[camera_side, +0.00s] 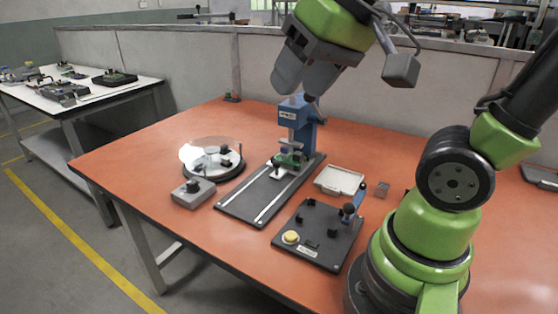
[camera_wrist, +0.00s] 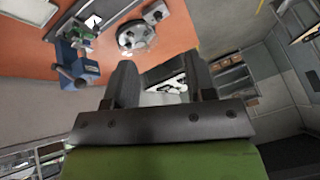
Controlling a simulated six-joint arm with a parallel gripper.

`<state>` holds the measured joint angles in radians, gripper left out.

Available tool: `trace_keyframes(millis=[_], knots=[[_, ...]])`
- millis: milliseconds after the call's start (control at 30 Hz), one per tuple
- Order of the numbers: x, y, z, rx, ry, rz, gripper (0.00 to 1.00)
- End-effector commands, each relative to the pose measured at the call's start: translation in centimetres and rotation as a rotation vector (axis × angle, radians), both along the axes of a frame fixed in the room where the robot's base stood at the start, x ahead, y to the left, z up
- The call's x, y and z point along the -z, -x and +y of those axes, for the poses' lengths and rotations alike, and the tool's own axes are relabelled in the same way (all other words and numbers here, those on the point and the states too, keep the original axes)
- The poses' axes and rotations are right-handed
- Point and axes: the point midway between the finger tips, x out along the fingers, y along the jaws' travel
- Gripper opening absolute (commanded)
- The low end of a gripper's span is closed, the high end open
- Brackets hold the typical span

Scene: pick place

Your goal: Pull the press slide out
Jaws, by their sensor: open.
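The blue press (camera_side: 302,112) stands at the far end of a dark base plate with two pale rails (camera_side: 245,200). The press slide (camera_side: 289,162), with green and pale parts, sits on the rails beneath the press head. In the wrist view the press (camera_wrist: 76,64) and the green part of the slide (camera_wrist: 84,40) lie at the upper left, outside my fingers. My gripper (camera_side: 305,80) is open and empty, raised above the press and apart from it. Its two fingers also show in the wrist view (camera_wrist: 160,78).
A round clear-covered turntable (camera_side: 212,158) and a grey button box (camera_side: 194,192) stand left of the rails. A white tray (camera_side: 339,181), a small brown block (camera_side: 382,189) and a dark fixture board (camera_side: 318,235) lie to the right. The orange table (camera_side: 130,165) is clear at left.

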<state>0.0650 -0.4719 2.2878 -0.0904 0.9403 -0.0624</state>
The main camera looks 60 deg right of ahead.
Motion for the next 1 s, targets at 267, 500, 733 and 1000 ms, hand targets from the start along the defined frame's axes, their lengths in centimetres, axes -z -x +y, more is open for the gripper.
trace_keyframes(millis=[267, 500, 733, 1000], knots=[[2.4, -9.1, -5.8, -0.011, 0.147, 0.203, 0.5], [8.7, -14.9, -12.1, -0.038, 0.239, 0.383, 0.5], [15.6, -17.1, -17.2, -0.068, 0.289, 0.523, 0.5], [18.9, -17.3, -19.1, -0.084, 0.304, 0.577, 0.5]])
